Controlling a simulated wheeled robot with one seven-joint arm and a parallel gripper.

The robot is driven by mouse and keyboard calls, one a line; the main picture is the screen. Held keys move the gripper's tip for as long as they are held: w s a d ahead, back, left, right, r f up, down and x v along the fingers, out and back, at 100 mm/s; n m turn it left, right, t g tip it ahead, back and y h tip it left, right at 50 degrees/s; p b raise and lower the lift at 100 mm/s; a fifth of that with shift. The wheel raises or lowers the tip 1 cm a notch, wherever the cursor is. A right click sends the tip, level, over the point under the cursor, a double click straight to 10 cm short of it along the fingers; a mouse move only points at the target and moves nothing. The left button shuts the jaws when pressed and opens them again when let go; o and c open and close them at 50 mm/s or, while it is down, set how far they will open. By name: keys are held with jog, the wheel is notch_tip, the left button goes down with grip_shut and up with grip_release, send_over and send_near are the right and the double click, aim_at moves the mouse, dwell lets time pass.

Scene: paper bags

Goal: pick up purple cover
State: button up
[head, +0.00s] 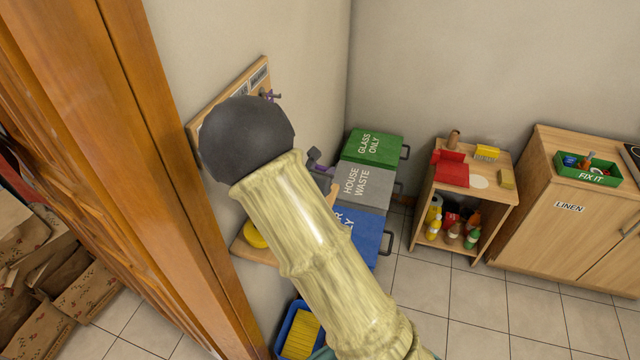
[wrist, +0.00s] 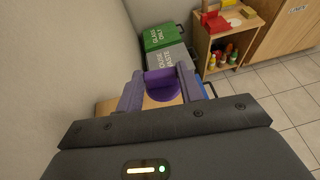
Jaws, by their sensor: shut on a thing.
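The purple cover (wrist: 163,86) is between the two fingers of my gripper (wrist: 161,80) in the wrist view. It is a rounded, dark purple piece, and the gripper is shut on it. A wooden shelf surface shows beneath and behind it; I cannot tell whether the cover touches it. In the head view my arm hides most of the gripper, and only a small purple-grey part shows beside the bins.
A label board (head: 228,100) with hooks is on the wall. Green (head: 375,147), grey (head: 362,184) and blue (head: 371,235) bins stand behind my arm. A small cabinet (head: 463,190) stands right of them. A wooden door frame (head: 130,150) is at left. Tiled floor is clear in front.

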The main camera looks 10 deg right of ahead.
jog(key=s+d+b, duration=0.4)
jog(key=s+d, duration=0.1)
jog(key=d, duration=0.3)
jog(key=s+d+b, duration=0.4)
jog(key=s+d, duration=0.1)
jog(key=d, duration=0.4)
jog(key=shift+r, duration=0.3)
notch_tip(320, 180, up, 4)
jog(key=p, duration=0.3)
jog(key=shift+w, duration=0.1)
